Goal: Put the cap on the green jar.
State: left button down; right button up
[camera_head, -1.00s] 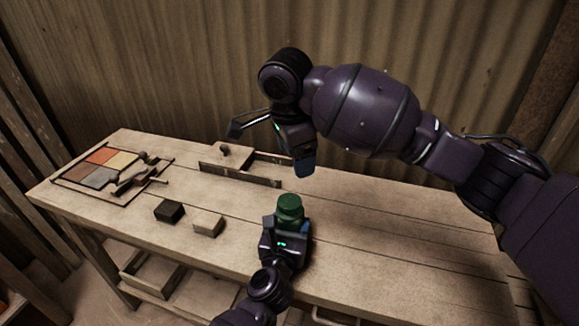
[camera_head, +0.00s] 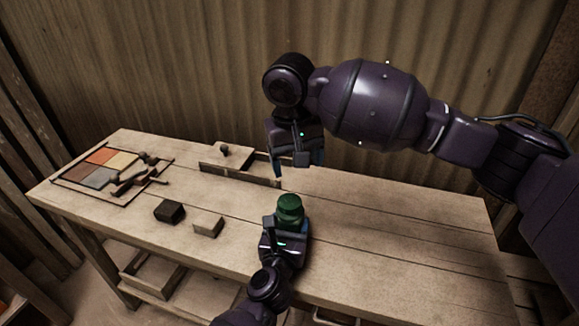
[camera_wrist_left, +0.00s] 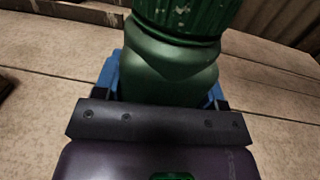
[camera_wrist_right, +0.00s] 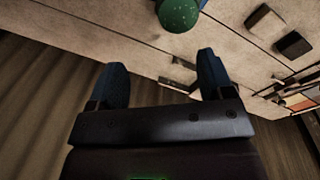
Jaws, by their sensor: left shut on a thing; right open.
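The green jar (camera_wrist_left: 170,72) stands upright near the table's front edge, between the blue fingers of my left gripper (camera_head: 287,224), which is shut on its body. A ribbed, darker green cap (camera_wrist_left: 180,16) sits on top of the jar and looks level. The cap also shows in the head view (camera_head: 289,201) and from above in the right wrist view (camera_wrist_right: 178,13). My right gripper (camera_head: 297,163) is open and empty, pointing down above the table behind the jar, apart from the cap.
A dark block (camera_head: 169,211) and a pale block (camera_head: 208,223) lie left of the jar. A wooden press frame (camera_head: 240,165) stands at the back edge. The table's right side is clear.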

aim_at(290, 201)
jog(key=n, duration=0.4)
jog(key=shift+s+a+f, duration=0.1)
jog(key=shift+s+f, duration=0.15)
jog(key=shift+f, duration=0.1)
jog(key=n, duration=0.3)
jog(key=shift+s+a+f+g, duration=0.1)
jog(key=shift+s+a+g, duration=0.1)
jog(key=shift+g, duration=0.1)
jog(key=n, duration=0.4)
jog(key=shift+s+a+y, duration=0.1)
jog(key=shift+a+y, duration=0.15)
jog(key=shift+y, duration=0.15)
jog(key=n, duration=0.4)
jog(key=shift+a, duration=0.1)
jog(key=shift+n, duration=0.3)
jog(key=shift+f, duration=4.05)
